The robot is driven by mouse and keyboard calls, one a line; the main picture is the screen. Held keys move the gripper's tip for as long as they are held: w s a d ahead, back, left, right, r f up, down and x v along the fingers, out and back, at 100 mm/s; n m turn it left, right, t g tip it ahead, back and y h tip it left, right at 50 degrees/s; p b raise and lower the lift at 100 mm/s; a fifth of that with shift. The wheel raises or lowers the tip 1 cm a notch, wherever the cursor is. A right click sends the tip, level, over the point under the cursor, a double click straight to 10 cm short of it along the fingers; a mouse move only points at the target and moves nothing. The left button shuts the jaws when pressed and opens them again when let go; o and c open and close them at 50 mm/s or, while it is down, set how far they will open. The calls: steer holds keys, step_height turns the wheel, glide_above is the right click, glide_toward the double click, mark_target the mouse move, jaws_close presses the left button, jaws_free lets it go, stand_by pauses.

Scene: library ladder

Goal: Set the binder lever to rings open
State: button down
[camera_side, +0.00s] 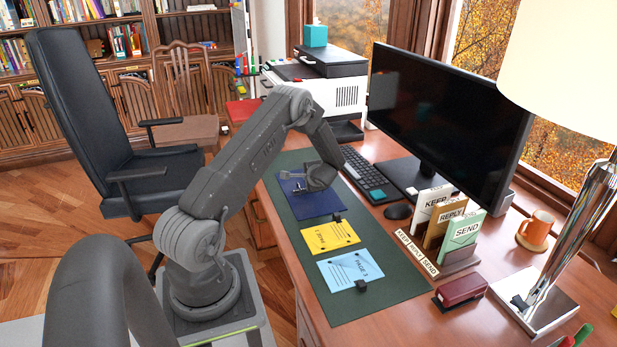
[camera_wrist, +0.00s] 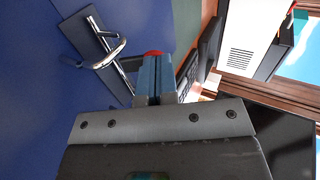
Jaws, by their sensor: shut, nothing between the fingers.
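The dark blue binder (camera_side: 318,207) lies flat on the green desk mat (camera_side: 384,289). In the wrist view its blue surface (camera_wrist: 40,110) fills the left side, with a metal ring mechanism (camera_wrist: 104,48) on it. A curved silver ring or lever part (camera_wrist: 106,60) stands out from the mechanism. A red rounded piece (camera_wrist: 153,53) shows just past my fingertips, partly hidden by them. I cannot tell whether they touch it. My gripper (camera_side: 299,190) is low over the binder; its fingers (camera_wrist: 155,68) are shut and empty, beside the mechanism.
A yellow page (camera_side: 330,236) and a light blue page (camera_side: 350,270) lie nearer on the mat. The keyboard (camera_side: 361,170), mouse (camera_side: 397,212) and monitor (camera_side: 440,110) stand right of the binder. A white printer (camera_side: 340,97) is behind; a letter sorter (camera_side: 462,259) stands front right.

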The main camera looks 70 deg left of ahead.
steer(key=shift+a+h, duration=0.7)
steer(key=shift+h, duration=0.5)
steer(key=h, duration=0.2)
steer(key=a+f+h, duration=0.1)
steer(key=h, duration=0.1)
steer(key=shift+a, duration=0.3)
steer(key=shift+a+f, duration=0.4)
steer(key=shift+a, duration=0.15)
steer(key=shift+d, duration=0.15)
steer(key=shift+d, duration=0.7)
step_height(320, 180, up, 14)
steer(key=d, duration=0.3)
steer(key=shift+f, duration=0.2)
